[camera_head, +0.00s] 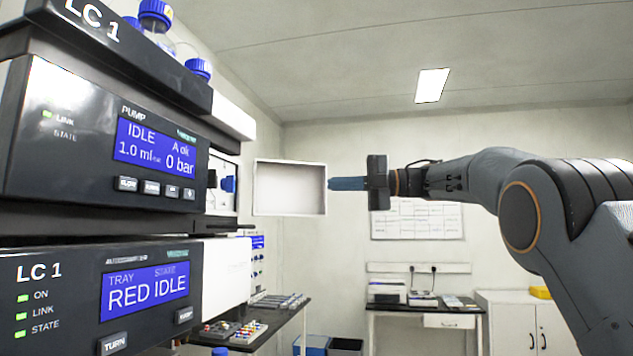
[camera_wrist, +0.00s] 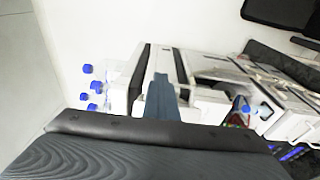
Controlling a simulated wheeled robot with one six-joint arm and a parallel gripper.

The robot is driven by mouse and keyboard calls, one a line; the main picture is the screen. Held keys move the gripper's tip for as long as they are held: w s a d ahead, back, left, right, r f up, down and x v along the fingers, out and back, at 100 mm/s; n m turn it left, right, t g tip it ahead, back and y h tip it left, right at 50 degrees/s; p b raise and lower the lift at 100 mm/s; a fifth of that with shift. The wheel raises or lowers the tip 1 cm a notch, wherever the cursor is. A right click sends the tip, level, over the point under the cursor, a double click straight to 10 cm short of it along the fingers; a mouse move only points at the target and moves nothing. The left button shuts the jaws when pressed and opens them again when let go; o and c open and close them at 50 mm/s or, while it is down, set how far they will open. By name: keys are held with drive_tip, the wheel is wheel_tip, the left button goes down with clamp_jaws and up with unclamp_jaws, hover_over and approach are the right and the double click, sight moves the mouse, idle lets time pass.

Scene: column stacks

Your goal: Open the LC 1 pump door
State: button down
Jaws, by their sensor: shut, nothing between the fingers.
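The LC 1 stack stands at the left of the head view, with its pump module (camera_head: 100,140) showing "IDLE" and "0 bar". The pump door (camera_head: 290,188), a pale panel with a white rim, stands swung out from the module's side. Behind its hinge side, the pump's inside (camera_head: 222,185) is exposed, with a blue part. My gripper (camera_head: 333,184) is shut and empty, its blue fingers pointing left at the door's free edge. I cannot tell whether they touch it. The shut fingers also show in the wrist view (camera_wrist: 162,88), in front of the white modules.
The autosampler module (camera_head: 150,290) sits below the pump, reading "RED IDLE". Blue-capped bottles (camera_head: 155,15) stand on top of the stack. A bench with vials (camera_head: 245,328) lies beyond. A desk with a printer (camera_head: 388,291) stands at the back wall. Space right of the door holds my arm.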

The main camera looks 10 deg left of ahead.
drive_tip(key=shift+a+g, duration=0.25)
drive_tip(key=shift+g, duration=0.05)
drive_tip(key=shift+a+r, duration=0.1)
drive_tip(key=shift+a, duration=0.05)
drive_tip(key=w+d+b, duration=0.1)
drive_tip(key=d+b, duration=0.1)
drive_tip(key=d, duration=0.6)
drive_tip(key=shift+w, duration=0.25)
